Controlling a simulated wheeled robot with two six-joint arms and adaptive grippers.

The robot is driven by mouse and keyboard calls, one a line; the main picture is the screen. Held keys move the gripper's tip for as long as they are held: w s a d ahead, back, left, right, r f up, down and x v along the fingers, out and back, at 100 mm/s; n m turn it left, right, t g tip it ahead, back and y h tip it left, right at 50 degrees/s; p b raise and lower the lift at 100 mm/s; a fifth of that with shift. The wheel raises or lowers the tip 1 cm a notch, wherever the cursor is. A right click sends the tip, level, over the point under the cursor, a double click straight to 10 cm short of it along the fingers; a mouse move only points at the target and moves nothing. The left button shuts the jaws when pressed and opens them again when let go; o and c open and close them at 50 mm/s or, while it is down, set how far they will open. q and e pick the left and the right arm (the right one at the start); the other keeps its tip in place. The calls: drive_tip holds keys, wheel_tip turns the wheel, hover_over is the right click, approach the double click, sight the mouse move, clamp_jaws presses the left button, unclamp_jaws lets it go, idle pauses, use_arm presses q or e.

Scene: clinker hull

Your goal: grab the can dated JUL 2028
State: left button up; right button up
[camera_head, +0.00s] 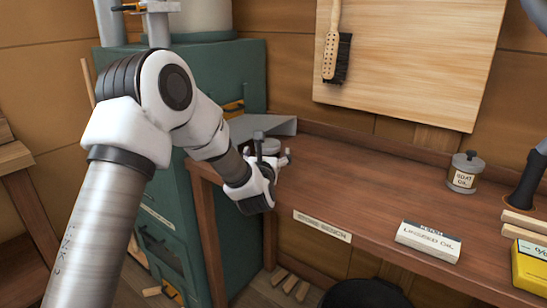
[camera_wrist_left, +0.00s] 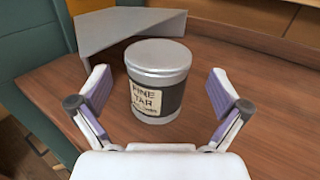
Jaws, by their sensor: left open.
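A metal can with a grey lid and a dark body (camera_wrist_left: 158,85) stands upright on the bench in the left wrist view. Its pale label reads PINE TAR, with a small line beneath that I cannot read; I see no legible date. My left gripper (camera_wrist_left: 160,100) is open, with one finger on each side of the can and visible gaps to it. In the head view the left gripper (camera_head: 271,152) is at the bench's left end and largely hides this can. Another lidded can (camera_head: 464,173) stands further right; its label is too small to read surely. My right gripper is not in view.
The wooden bench (camera_head: 370,180) has clear room between the cans. A grey angled metal piece (camera_wrist_left: 125,27) lies behind the near can. A LINSEED OIL box (camera_head: 428,242), a yellow box (camera_head: 530,268) and a dark post-like object (camera_head: 525,185) are at right. A green cabinet (camera_head: 205,90) stands left.

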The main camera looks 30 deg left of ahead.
sight(269, 139)
use_arm(q)
drive_tip(key=shift+w+a+r, duration=0.15)
drive_tip(key=shift+w+r, duration=0.05)
drive_tip(key=shift+w, duration=0.25)
drive_tip(key=x, duration=0.5)
drive_tip(key=shift+a+f+p, duration=0.2)
drive_tip(key=shift+f+p, duration=0.05)
drive_tip(key=shift+p, duration=0.1)
drive_tip(key=shift+r, duration=0.1)
drive_tip(key=c, duration=1.5)
drive_tip(key=shift+c, duration=0.5)
